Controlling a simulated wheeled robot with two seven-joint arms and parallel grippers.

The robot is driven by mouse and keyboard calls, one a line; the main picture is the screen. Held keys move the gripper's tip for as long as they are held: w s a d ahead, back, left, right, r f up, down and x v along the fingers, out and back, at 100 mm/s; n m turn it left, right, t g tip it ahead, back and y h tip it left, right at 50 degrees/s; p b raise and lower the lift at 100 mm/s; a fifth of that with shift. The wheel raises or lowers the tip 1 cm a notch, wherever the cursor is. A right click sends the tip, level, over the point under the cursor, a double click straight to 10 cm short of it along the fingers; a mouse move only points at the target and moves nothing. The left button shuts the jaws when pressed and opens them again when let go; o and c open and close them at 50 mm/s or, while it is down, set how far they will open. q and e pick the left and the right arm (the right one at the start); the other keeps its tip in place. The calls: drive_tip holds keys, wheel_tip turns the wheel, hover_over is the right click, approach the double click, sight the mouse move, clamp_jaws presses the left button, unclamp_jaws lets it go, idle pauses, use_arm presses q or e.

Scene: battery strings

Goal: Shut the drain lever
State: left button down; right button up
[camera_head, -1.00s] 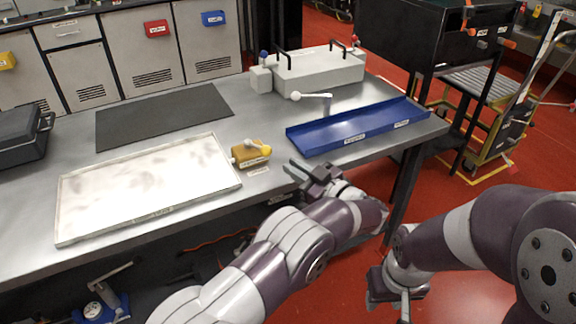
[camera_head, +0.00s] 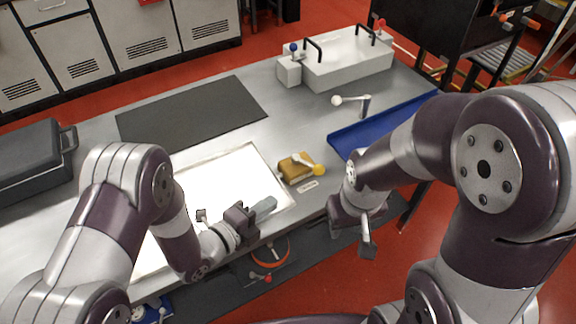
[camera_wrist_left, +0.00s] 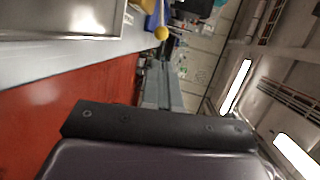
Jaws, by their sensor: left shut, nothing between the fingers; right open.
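A lever with a white ball end (camera_head: 337,100) stands on a grey post in front of the white box (camera_head: 348,62). A small brass-coloured block (camera_head: 293,172) has a lever with a yellow ball (camera_head: 319,170) pointing right. I cannot read which one is labelled as the drain. My left gripper (camera_head: 264,206) is shut and empty over the front of the white tray, left of and nearer than the brass block. In the left wrist view its fingers (camera_wrist_left: 161,86) are together, with the yellow ball (camera_wrist_left: 161,33) beyond them. My right gripper (camera_head: 351,243) is open by the table's front edge.
The white-surfaced tray (camera_head: 262,158) lies left of the brass block. A blue tray (camera_head: 345,140) lies to the right, partly behind my right arm. A dark mat (camera_head: 190,112) and a black case (camera_head: 28,160) are further left.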

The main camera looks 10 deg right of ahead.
sight(315, 173)
use_arm(q)
drive_tip(key=x, duration=0.6)
drive_tip(key=shift+s+d+p, duration=0.15)
drive_tip(key=shift+p, duration=0.15)
drive_tip(key=x, duration=0.7)
drive_tip(key=shift+d+r+p, duration=0.1)
drive_tip(key=shift+d+p, duration=0.05)
drive_tip(key=shift+p, duration=0.2)
drive_tip(key=shift+w+d, duration=0.2)
drive_tip(key=shift+w, duration=0.1)
use_arm(e)
drive_tip(key=shift+s+d+r, duration=0.2)
drive_tip(key=shift+d+r, duration=0.05)
drive_tip(key=shift+r, duration=0.45)
use_arm(q)
drive_tip(key=shift+s, duration=0.1)
